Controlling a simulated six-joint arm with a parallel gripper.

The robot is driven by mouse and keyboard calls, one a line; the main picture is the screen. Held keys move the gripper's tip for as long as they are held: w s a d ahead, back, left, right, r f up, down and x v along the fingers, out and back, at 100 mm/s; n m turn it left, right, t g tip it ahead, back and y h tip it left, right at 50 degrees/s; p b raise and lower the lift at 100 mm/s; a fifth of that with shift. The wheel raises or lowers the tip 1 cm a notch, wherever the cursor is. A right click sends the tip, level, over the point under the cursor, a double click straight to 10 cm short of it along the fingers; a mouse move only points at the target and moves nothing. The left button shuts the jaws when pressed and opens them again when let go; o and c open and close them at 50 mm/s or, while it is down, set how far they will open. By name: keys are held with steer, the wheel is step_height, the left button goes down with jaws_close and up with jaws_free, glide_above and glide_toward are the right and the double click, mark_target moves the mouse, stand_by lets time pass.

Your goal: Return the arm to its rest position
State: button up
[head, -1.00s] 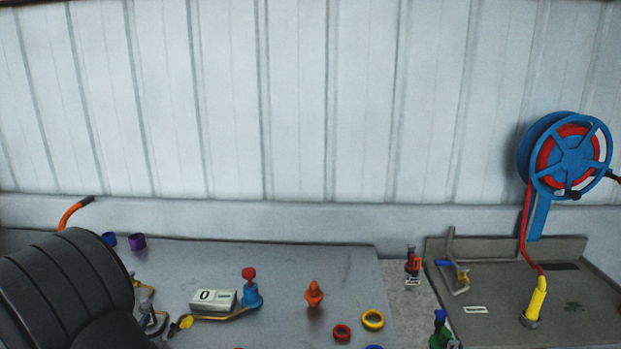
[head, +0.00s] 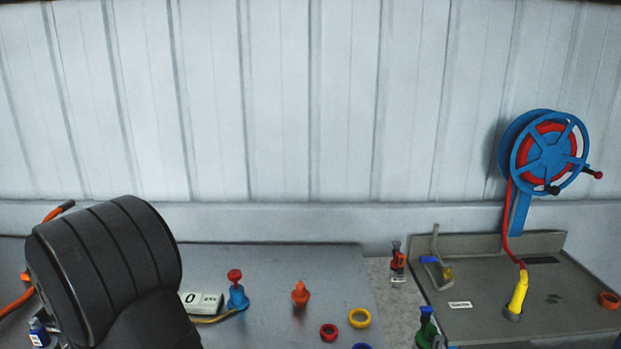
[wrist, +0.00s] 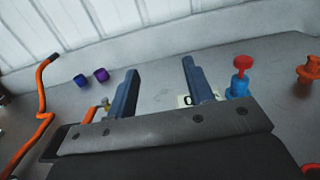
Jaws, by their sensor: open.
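My gripper (wrist: 160,95) shows in the wrist view with its two dark blue-grey fingers apart and nothing between them. It is above the grey bench (head: 275,262), and the white box marked 0 (wrist: 185,100) is partly hidden behind the right finger. In the head view my dark arm link fills the lower left, and the gripper's fingers do not show there. The arm hides part of the bench and the left end of the white box (head: 205,302).
A blue fitting with a red knob (head: 237,290) and an orange cone (head: 300,293) stand on the bench. Coloured rings (head: 359,317) lie nearby. An orange pipe (wrist: 43,105) rises at left, near blue and purple cups (wrist: 101,75). A hose reel (head: 550,153) stands at right.

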steer(key=w+d+r, duration=0.2)
steer(key=d+r, duration=0.3)
steer(key=d, duration=0.3)
steer(key=s+d+f+m+h, duration=0.1)
steer(key=s+d+m+h, duration=0.15)
steer(key=d, duration=0.55)
steer(key=s+d+f+m+g+h, duration=0.1)
steer(key=s+d+h, duration=0.15)
steer(key=d, duration=0.55)
steer(key=s+d+f+m+h, duration=0.1)
steer(key=s+d+f+h, duration=0.1)
steer(key=s+d, duration=0.35)
steer(key=shift+w+a+f, duration=0.4)
steer(key=shift+a+f, duration=0.15)
steer(key=shift+a, duration=0.15)
steer(key=shift+w+a+f, duration=0.45)
steer(key=shift+a+f, duration=0.15)
steer(key=shift+a, duration=0.1)
steer(key=shift+w+a+f, duration=0.4)
steer(key=shift+a+f, duration=0.15)
steer(key=shift+a, duration=0.15)
